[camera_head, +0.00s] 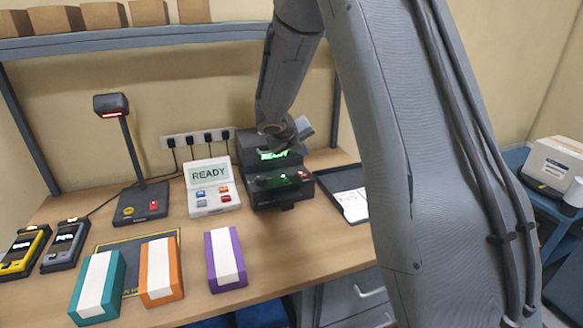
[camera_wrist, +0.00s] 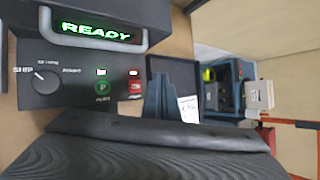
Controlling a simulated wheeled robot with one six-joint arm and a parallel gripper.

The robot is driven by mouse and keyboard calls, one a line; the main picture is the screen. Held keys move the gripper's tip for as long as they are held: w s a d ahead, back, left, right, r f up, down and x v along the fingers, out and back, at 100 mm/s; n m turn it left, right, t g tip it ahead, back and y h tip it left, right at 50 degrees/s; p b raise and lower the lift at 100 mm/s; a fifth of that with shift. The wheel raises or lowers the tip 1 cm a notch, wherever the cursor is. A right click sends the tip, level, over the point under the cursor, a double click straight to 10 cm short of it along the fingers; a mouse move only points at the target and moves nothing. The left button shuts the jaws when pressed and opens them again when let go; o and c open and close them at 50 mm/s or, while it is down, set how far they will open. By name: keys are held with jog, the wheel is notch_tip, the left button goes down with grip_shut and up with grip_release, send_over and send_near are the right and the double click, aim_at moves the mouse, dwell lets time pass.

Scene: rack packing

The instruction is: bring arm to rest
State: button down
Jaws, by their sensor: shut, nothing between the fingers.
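My arm comes down from the top of the head view and ends above the black printer-like machine (camera_head: 283,190) at the back of the bench. My gripper (camera_head: 305,127) is at its top right, partly hidden by my own wrist. In the wrist view my gripper (camera_wrist: 160,92) shows as narrow blue-grey fingers close together, shut and empty. The machine (camera_wrist: 85,85) fills the upper left of that view, with a green READY display, a knob and buttons. I cannot tell whether my gripper touches it.
Teal (camera_head: 97,288), orange (camera_head: 161,272) and purple (camera_head: 226,259) boxes with white bands lie at the bench front. A white READY device (camera_head: 212,187), a scanner stand (camera_head: 140,203) and two handhelds (camera_head: 66,245) stand behind. A dark tray (camera_head: 349,192) with paper lies right. A shelf (camera_head: 140,39) spans above.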

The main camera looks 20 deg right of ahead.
jog(key=s+a+f+m+g+y+b, duration=0.1)
jog(key=s+a+m, duration=0.3)
jog(key=s+m, duration=0.7)
jog(key=s+a+f+m+g+y+b, duration=0.1)
jog(key=s+a+f+m+g+y, duration=0.1)
jog(key=s+m, duration=0.8)
jog(key=s+a+f+m+g+y+b, duration=0.1)
jog(key=s+a+f+m+y+b, duration=0.1)
jog(key=s+a+f+m+y, duration=0.2)
jog(key=s+a+m, duration=0.3)
jog(key=s+m, duration=0.4)
jog(key=m, duration=0.3)
jog(key=shift+s+a+f+g, duration=0.25)
jog(key=shift+s+g, duration=0.05)
jog(key=shift+s, duration=0.05)
